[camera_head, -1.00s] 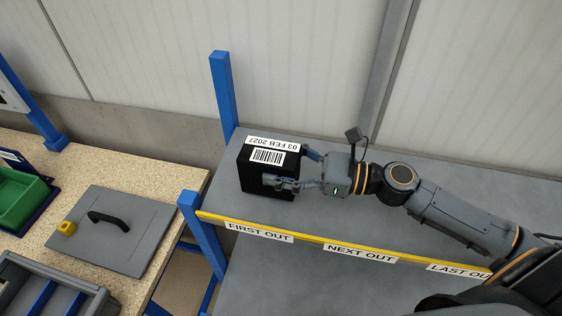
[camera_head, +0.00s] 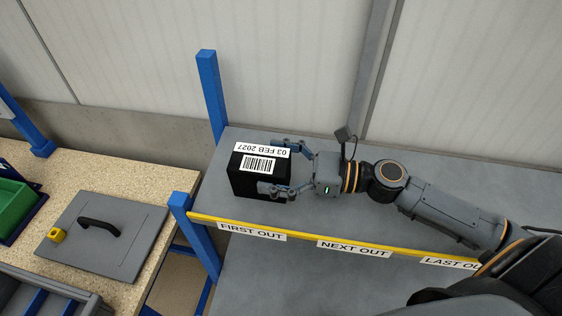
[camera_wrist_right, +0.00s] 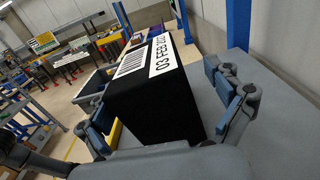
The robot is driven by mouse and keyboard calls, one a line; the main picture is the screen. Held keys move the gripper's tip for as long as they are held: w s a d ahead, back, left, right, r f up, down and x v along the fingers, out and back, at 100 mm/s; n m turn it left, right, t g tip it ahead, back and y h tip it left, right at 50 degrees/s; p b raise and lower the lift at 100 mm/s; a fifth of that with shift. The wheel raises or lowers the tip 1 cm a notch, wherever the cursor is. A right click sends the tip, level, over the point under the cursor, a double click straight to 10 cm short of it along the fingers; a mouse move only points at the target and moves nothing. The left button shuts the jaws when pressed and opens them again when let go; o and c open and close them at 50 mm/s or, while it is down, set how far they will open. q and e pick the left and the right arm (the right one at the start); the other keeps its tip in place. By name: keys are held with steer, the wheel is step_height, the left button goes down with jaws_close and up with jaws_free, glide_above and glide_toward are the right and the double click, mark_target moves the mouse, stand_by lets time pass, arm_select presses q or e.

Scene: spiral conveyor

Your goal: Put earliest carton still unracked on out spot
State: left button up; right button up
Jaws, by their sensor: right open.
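A black carton (camera_head: 240,186) with a barcode and the date label "03 FEB 2027" stands on the grey rack shelf, behind the "FIRST OUT" label (camera_head: 252,232). In the right wrist view the carton (camera_wrist_right: 150,108) stands between the two fingers. My right gripper (camera_head: 281,168) is open, with one finger at the far side and one at the near side of the carton. Its fingers look apart from the carton at the far side; contact at the near side I cannot tell. My left gripper is in no frame.
The shelf (camera_head: 330,215) has a yellow front edge with "NEXT OUT" (camera_head: 354,249) and "LAST OUT" labels; the shelf behind them is bare where visible. Blue posts (camera_head: 208,95) stand at its left end.

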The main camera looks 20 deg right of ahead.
steer(key=v, duration=1.2)
stand_by(0.4)
